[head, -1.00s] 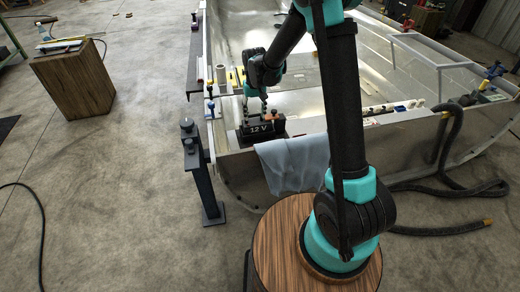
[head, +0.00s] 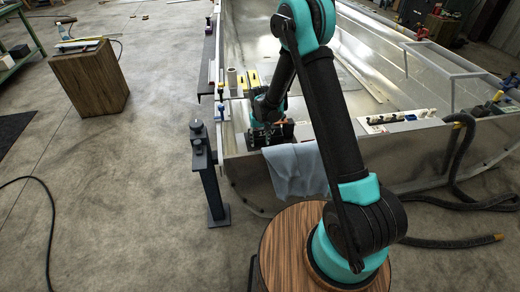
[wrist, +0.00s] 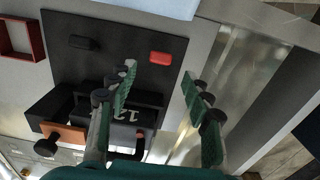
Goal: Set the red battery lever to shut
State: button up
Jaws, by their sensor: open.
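In the wrist view a short red lever (wrist: 160,58) lies on a dark panel (wrist: 115,50), with a similar black piece (wrist: 82,42) to its left. My gripper (wrist: 158,78) is open, and the red lever shows between and just beyond its fingertips. I cannot tell whether they touch it. The black battery (wrist: 142,116), with part of its white lettering showing, lies behind the left finger. In the head view my gripper (head: 266,126) is down at the battery (head: 284,134), and my arm hides most of it. The red lever cannot be made out there.
An orange block with a black knob (wrist: 62,138) sits beside the battery, and a red square frame (wrist: 20,40) at upper left. A pale blue cloth (head: 296,168) hangs over the hull edge. A dark post (head: 208,175) stands left of the hull.

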jog(key=shift+f, duration=2.7)
grip_shut()
